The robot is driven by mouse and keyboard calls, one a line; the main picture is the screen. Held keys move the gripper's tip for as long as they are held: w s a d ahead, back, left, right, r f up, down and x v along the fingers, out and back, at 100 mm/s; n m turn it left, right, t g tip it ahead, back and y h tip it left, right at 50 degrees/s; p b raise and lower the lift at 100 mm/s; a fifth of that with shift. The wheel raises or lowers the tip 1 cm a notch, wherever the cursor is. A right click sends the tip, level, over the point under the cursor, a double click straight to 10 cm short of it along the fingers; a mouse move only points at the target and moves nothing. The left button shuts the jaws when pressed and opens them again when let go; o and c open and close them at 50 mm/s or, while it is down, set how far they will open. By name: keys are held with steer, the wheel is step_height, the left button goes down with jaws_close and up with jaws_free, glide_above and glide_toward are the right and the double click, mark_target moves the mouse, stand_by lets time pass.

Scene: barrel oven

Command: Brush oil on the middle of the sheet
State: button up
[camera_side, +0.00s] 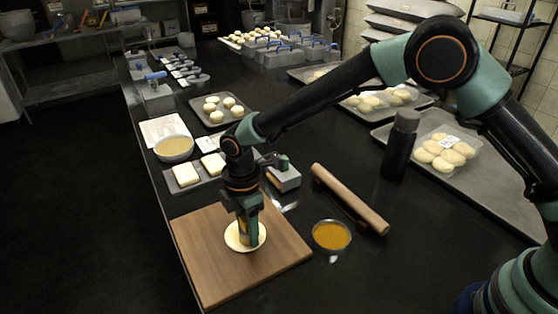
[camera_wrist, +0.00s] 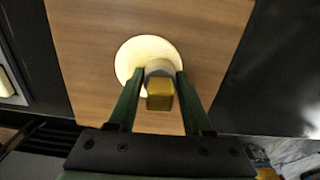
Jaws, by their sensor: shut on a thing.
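A round pale sheet of dough (camera_side: 232,238) lies flat on a wooden board (camera_side: 205,270). In the wrist view the sheet (camera_wrist: 140,48) shows beyond my fingertips. My gripper (camera_side: 248,236) points down over the sheet, shut on a brush with a gold-yellow block end (camera_wrist: 160,94). The brush (camera_side: 242,231) stands roughly upright between the fingers, over the sheet. Its lower end is hidden, so I cannot tell whether it touches the sheet. A small bowl of orange-yellow liquid (camera_side: 331,236), likely the oil, stands right of the board.
A rolling pin (camera_side: 348,199) lies behind the bowl, and a dark bottle (camera_side: 400,145) stands farther right. A grey block-like tool (camera_side: 284,178), a tray of pale squares (camera_side: 186,174) and a bowl of pale liquid (camera_side: 174,148) are behind the board. The table's left edge is close.

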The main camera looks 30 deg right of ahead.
steer(key=shift+s, duration=0.25)
steer(key=shift+w, duration=1.05)
steer(key=shift+w, duration=0.1)
steer(key=shift+w+f, duration=0.1)
steer(key=shift+w, duration=0.75)
steer(key=shift+s, duration=2)
steer(key=shift+w, duration=2)
steer(key=shift+s, duration=0.1)
